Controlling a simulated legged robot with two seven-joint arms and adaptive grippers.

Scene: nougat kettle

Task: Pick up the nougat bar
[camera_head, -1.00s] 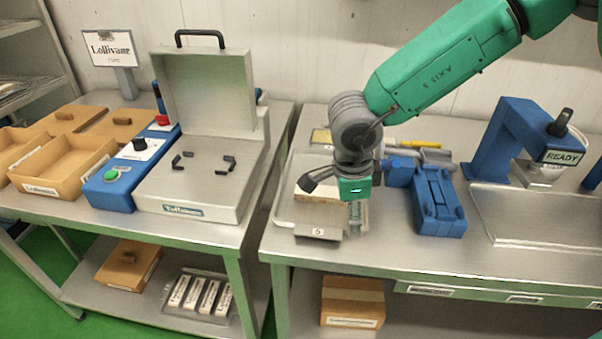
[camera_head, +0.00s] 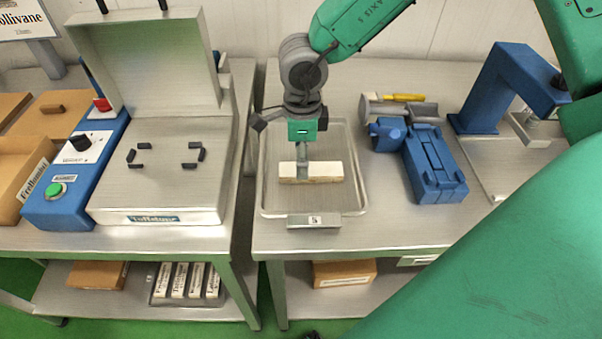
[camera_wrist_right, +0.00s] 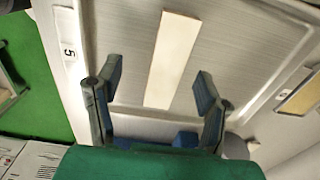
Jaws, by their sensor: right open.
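The nougat bar (camera_head: 325,173) is a pale, flat bar with a light brown underside, lying crosswise in a shallow metal tray (camera_head: 350,205) with a tag marked 5. My right gripper (camera_head: 302,160) is over the bar in the head view, with one finger in front of its left half. In the right wrist view the bar (camera_wrist_right: 173,55) runs lengthwise and its near end reaches between the two spread fingers of the right gripper (camera_wrist_right: 159,88). Space shows on both sides of the bar there, so the gripper is open and empty. My left gripper is not in view.
A blue clamp-like device (camera_head: 432,165) stands right of the tray, with a yellow-handled tool (camera_head: 402,97) behind it. A blue press frame (camera_head: 500,85) is farther right. A metal machine with a raised lid (camera_head: 160,180) stands on the left table, across a gap.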

